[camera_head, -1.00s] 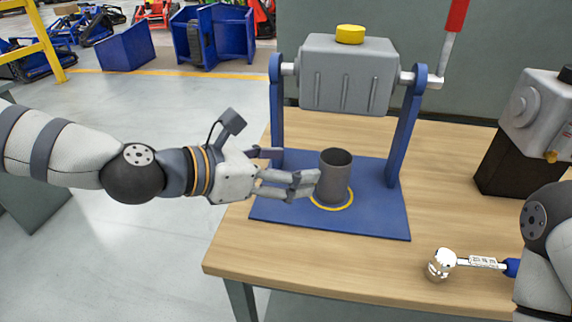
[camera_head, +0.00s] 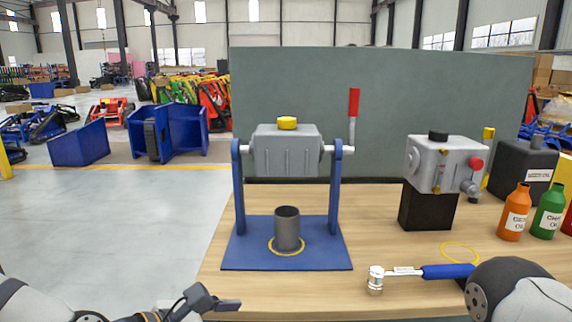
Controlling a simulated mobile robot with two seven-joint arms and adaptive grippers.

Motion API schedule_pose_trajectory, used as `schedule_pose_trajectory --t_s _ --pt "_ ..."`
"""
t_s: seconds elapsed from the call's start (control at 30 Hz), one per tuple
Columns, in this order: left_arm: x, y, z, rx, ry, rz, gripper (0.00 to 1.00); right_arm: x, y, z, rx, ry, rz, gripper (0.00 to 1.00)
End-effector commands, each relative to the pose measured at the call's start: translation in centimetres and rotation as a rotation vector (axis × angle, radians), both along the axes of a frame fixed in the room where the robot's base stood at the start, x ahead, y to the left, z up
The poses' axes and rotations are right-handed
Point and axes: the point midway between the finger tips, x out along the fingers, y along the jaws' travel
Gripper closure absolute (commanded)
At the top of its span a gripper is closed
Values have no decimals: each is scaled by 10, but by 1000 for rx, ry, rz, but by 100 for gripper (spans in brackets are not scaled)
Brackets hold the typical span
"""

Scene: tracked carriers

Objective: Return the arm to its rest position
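My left arm comes in at the bottom left, with its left gripper (camera_head: 215,303) low in front of the table's left front corner. Only part of that gripper shows, so whether its fingers are open or shut cannot be told. It is apart from the grey cup (camera_head: 287,229), which stands upright inside the yellow ring on the blue stand (camera_head: 240,257). My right arm shows at the bottom right; its gripper is out of view.
A grey housing (camera_head: 270,155) with a yellow cap hangs between the stand's posts. A blue-handled torque wrench (camera_head: 447,271) lies at the front right. A grey gearbox (camera_head: 425,170) on a black block and orange (camera_head: 514,215) and green bottles (camera_head: 548,212) stand at right.

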Motion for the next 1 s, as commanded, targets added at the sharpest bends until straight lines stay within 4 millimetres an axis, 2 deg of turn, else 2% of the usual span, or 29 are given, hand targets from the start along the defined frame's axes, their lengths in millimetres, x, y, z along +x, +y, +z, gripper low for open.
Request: schedule_pose_trajectory --t_s 0.03,0.17,0.2,0.27,0.3,0.4,0.5,0.6,0.7,1.0 --pt "-18 -1 -28 90 5 -68 33 2 0 0 0 -6 0 60" --pt "-79 6 -104 360 -5 -328 33 4 0 1 -1 -13 0 60" --pt "-104 12 -127 447 -10 -437 33 4 0 2 -1 -14 0 60" --pt "-145 26 -161 581 -22 -629 33 5 0 2 -1 -15 0 60" --pt "-176 38 -181 665 -35 -780 33 5 0 3 0 -16 0 60" --pt "-249 77 -217 832 -82 -1189 33 6 0 4 0 -20 0 60" --pt "-303 115 -232 913 -147 -1565 33 7 0 5 0 -24 0 60" --pt "-332 142 -236 935 -203 -1823 33 8 0 5 0 -26 0 60" --pt "-342 153 -236 935 -233 -1932 33 8 0 6 0 -26 0 60" --pt "-342 153 -236 935 -238 -1939 33 7 0 5 0 -25 0 60"
